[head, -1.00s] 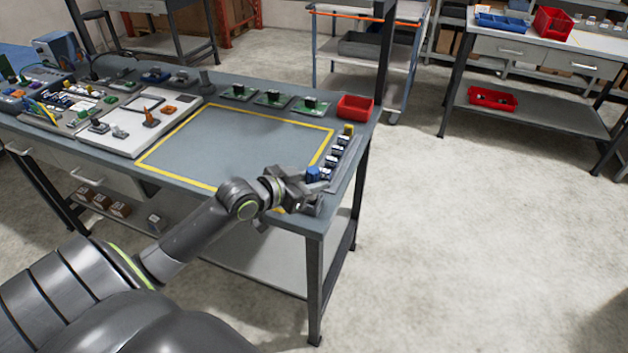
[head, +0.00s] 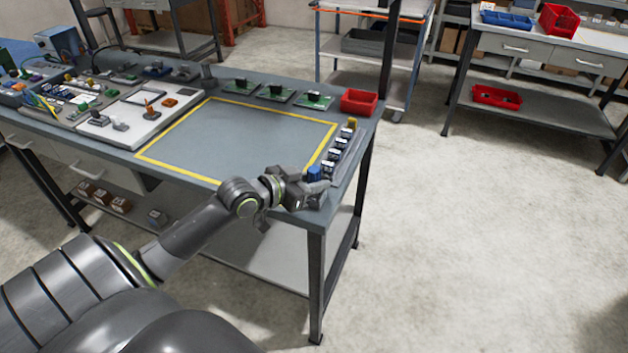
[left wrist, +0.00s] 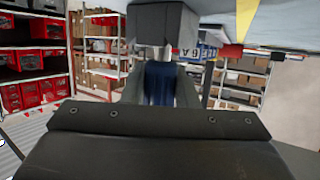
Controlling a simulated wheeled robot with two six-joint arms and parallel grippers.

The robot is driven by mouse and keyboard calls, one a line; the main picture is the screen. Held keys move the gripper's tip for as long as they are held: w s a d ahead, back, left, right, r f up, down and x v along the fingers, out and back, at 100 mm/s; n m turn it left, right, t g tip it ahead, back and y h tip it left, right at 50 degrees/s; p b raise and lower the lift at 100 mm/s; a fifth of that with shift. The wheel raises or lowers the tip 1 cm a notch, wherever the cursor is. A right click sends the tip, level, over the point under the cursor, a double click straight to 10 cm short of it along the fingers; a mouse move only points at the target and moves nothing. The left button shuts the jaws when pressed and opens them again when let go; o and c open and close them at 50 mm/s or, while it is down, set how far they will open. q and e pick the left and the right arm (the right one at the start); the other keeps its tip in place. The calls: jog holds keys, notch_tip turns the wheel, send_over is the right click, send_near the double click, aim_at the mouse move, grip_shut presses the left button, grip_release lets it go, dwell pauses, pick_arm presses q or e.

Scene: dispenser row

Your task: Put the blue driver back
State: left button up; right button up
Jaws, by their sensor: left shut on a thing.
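The blue driver (head: 314,173) stands upright at the near end of a row of small holders along the table's right edge. My left gripper (head: 318,186) is at that near right corner, shut on the driver. In the left wrist view the driver's blue body (left wrist: 160,84) shows between the fingers, partly covered by the gripper. The lower end of the driver is hidden, so I cannot tell whether it sits in a holder. My right gripper is in neither view.
The holder row (head: 336,153) runs back along the right edge to a yellow-topped item (head: 352,124). A red bin (head: 359,101) and green boards (head: 275,92) stand behind. The yellow-framed area (head: 235,140) is clear. A white tray (head: 130,120) lies left.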

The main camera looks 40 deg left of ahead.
pick_arm(q)
jog(key=shift+f+b, duration=0.35)
jog(key=shift+f, duration=0.15)
jog(key=o, duration=1.1)
jog(key=shift+p+v, duration=4.5)
jog(key=shift+v, duration=4.25)
jog(key=shift+w, duration=0.1)
